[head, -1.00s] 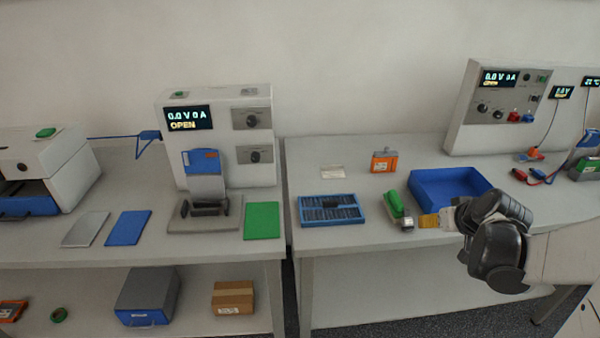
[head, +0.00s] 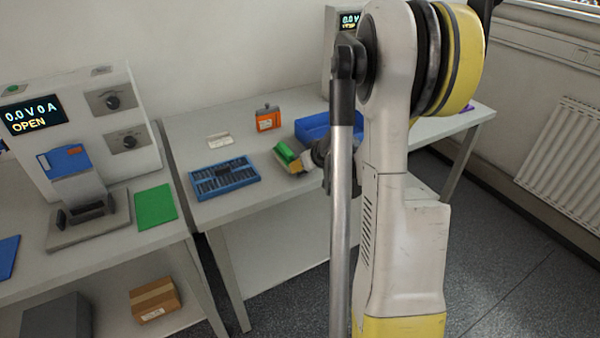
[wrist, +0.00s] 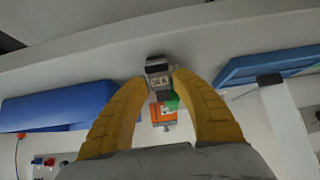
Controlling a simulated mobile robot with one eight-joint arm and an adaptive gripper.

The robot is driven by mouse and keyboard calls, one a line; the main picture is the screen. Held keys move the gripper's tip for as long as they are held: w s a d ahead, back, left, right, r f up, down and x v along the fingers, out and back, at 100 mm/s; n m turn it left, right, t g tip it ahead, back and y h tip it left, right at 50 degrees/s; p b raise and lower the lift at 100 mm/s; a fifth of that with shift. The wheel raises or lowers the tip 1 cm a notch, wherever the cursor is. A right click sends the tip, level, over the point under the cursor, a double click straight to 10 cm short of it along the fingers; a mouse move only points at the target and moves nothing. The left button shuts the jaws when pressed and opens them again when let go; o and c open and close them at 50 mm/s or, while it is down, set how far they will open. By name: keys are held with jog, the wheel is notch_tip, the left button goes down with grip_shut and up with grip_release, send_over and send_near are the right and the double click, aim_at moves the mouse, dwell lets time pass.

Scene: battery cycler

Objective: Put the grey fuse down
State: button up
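The grey fuse (wrist: 158,74) is a small grey block with a white label, seen in the wrist view between the tips of my yellow fingers. My gripper (wrist: 161,78) appears shut on it, one fingertip at each side. In the head view my gripper (head: 300,166) is low over the front part of the right bench, mostly hidden by my arm. A green block (head: 286,152) is right beside it and also shows partly behind the fuse in the wrist view (wrist: 172,101). I cannot tell whether the fuse touches the bench.
A blue slotted rack (head: 224,189) stands to the left and a blue bin (head: 312,131) behind to the right. An orange box (head: 268,119) and a small clear case (head: 220,140) stand further back. Bare bench top (head: 245,143) lies between them.

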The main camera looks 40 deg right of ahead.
jog(key=shift+x, duration=0.75)
jog(key=shift+r, duration=0.1)
grip_shut()
jog(key=r+p, duration=0.2)
jog(key=r, duration=0.1)
jog(key=s+r+p, duration=0.1)
jog(key=r, duration=0.1)
jog(key=shift+s+d+r, duration=0.1)
jog(key=shift+d, duration=0.25)
jog(key=s+d+r+p, duration=0.3)
jog(key=s+d+r, duration=0.1)
jog(key=s, duration=0.5)
jog(key=shift+d+r, duration=0.4)
jog(key=shift+r, duration=0.5)
